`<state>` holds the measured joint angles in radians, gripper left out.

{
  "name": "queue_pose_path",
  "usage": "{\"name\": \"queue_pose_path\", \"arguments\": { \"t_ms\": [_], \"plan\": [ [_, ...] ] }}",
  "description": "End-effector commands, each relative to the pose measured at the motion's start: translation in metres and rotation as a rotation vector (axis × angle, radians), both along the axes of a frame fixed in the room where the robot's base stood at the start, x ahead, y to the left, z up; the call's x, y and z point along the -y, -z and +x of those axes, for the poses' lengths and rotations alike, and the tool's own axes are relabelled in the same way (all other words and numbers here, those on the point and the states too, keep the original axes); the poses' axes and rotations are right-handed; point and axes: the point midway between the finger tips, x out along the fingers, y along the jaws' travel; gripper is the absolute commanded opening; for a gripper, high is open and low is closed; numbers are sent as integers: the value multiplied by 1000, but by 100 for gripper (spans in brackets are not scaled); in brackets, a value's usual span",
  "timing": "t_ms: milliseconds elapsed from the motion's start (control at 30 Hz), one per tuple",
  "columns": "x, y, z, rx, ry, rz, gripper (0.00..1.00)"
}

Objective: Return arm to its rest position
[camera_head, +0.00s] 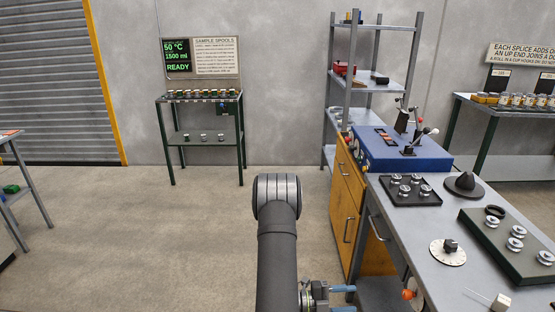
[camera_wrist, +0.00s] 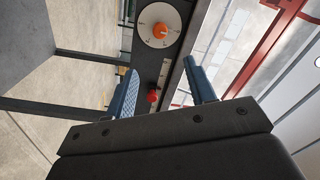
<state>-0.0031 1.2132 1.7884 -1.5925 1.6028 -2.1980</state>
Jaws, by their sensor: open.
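My arm rises at the bottom centre of the head view, bends at a dark rounded joint, and hangs in front of the workbench's left side. My gripper (camera_head: 351,298) is low at the bottom edge of that view, pointing right toward the bench's side. In the wrist view my gripper (camera_wrist: 160,67) shows two blue fingers spread apart with nothing between them. Beyond the fingers are a white dial with an orange knob (camera_wrist: 160,30) and a red knob (camera_wrist: 152,96). The orange knob (camera_head: 408,294) also shows in the head view, apart from the fingers.
The workbench (camera_head: 397,222) on the right carries a blue control box (camera_head: 385,154), a black tray of spools (camera_head: 388,196), a dark cone (camera_head: 464,184) and a dark green spool board (camera_head: 490,252). A sample rack (camera_head: 204,98) stands at the back wall. The floor left of my arm is clear.

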Motion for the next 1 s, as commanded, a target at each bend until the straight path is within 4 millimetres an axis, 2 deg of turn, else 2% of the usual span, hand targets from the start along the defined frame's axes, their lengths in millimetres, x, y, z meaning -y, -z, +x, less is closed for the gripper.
{"name": "queue_pose_path", "arguments": {
  "t_ms": [67, 100, 467, 1000],
  "plan": [
    [-12, 0, 0, 0, -4, 0, 50],
    [-2, 0, -1, 0, 4, 0, 50],
    [54, -2, 0, 0, 4, 0, 50],
    [146, -5, 2, 1, 4, 1, 50]
  ]
}}
